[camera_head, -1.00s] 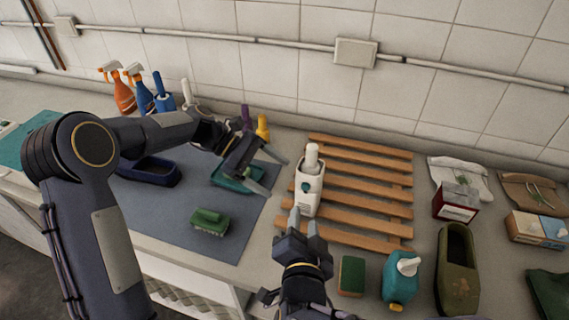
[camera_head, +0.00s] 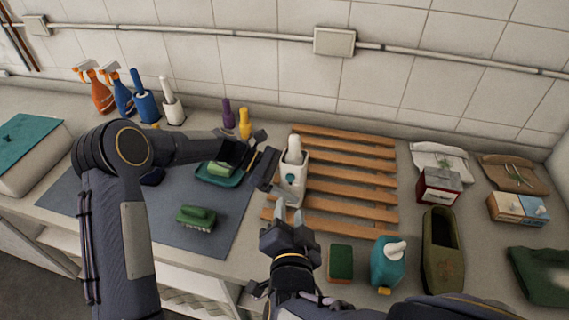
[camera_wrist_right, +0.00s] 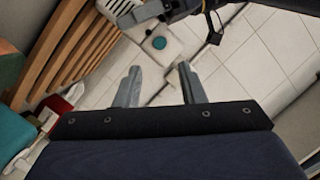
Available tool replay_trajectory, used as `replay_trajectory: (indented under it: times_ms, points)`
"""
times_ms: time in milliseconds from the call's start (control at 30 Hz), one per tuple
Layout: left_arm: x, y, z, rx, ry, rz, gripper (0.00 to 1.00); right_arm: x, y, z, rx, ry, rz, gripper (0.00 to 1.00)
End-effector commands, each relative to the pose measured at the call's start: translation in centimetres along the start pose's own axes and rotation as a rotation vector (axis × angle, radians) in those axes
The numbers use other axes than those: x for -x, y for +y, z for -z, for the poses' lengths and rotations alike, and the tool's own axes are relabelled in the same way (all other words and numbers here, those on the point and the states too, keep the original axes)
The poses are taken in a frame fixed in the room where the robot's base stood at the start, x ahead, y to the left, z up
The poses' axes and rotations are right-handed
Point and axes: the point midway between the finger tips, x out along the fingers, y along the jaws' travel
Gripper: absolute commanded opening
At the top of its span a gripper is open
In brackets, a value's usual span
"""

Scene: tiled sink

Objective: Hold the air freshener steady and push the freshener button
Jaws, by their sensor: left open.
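The air freshener (camera_head: 292,186) is a white upright unit with a rounded white top and a teal button on its front. It stands at the left end of the wooden rack. My left gripper (camera_head: 268,158) is open close to the freshener's left side; contact cannot be told. It also shows at the top of the right wrist view. My right gripper (camera_head: 289,214) is in front of and below the freshener, its fingers (camera_wrist_right: 160,72) apart with nothing between them, pointing toward it.
The slatted wooden rack (camera_head: 345,187) lies right of the freshener. A green sponge (camera_head: 340,262) and teal bottle (camera_head: 386,264) stand near my right gripper. A green brush (camera_head: 197,217) and teal tray (camera_head: 231,182) are on the grey mat (camera_head: 165,222). Spray bottles stand behind.

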Motion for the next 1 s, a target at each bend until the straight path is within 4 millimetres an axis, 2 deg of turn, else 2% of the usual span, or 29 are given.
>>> replay_trajectory:
  times_ms: [267,700,1000]
  points:
    - [-0.16,0.00,-0.01,0.000,0.000,0.000,0.80,0.00,0.00,0.00,0.000,0.000,0.000,0.36]
    - [-0.11,0.00,0.01,0.000,0.001,0.000,0.22,0.00,0.00,0.00,0.000,0.000,0.000,0.36]
    - [-0.10,0.01,0.01,0.000,0.001,-0.001,0.21,0.00,0.00,0.00,0.000,0.000,0.000,0.00]
